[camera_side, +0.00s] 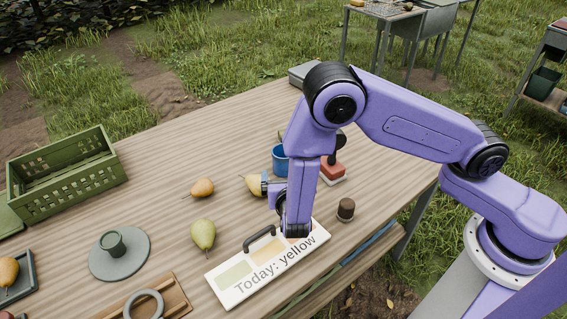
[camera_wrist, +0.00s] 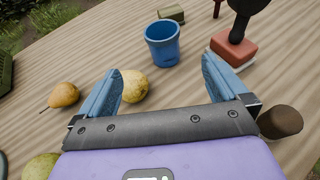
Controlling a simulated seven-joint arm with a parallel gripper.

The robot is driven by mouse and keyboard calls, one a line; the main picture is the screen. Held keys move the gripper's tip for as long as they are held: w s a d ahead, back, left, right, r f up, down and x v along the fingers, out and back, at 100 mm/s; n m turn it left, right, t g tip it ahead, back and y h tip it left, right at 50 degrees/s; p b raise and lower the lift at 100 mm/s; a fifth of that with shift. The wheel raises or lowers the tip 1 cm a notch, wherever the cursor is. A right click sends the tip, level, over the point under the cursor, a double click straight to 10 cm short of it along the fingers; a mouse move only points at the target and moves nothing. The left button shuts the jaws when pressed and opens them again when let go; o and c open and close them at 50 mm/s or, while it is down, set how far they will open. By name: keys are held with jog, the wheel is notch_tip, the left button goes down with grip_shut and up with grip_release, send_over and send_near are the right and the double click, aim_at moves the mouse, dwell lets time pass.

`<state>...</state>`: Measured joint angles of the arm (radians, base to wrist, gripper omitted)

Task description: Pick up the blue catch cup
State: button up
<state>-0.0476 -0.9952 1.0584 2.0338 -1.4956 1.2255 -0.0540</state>
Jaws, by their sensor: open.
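The blue catch cup (camera_side: 280,160) stands upright on the wooden table, partly hidden behind my forearm in the side view. In the wrist view the cup (camera_wrist: 162,45) is whole, with its open mouth up, ahead of my fingertips. My gripper (camera_wrist: 160,72) is open with two blue fingers spread apart and nothing between their tips. In the side view my gripper (camera_side: 268,186) is over the table on the near side of the cup, largely hidden by my own wrist. A yellow pear (camera_wrist: 133,86) lies beside the left finger, just short of the cup.
A red-topped stamp (camera_wrist: 233,48) with a black handle stands right of the cup. A brown cylinder (camera_side: 346,208) stands near the table's edge. The sign (camera_side: 230,294) reading "Today: yellow" lies in front. More pears (camera_side: 203,188) and a green crate (camera_side: 68,207) are to the left.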

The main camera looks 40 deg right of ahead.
aim_at(284, 161)
jog(key=x, duration=1.6)
jog(key=shift+w+d+f, duration=0.1)
jog(key=shift+w+d, duration=0.05)
jog(key=shift+d, duration=0.05)
jog(key=c, duration=1)
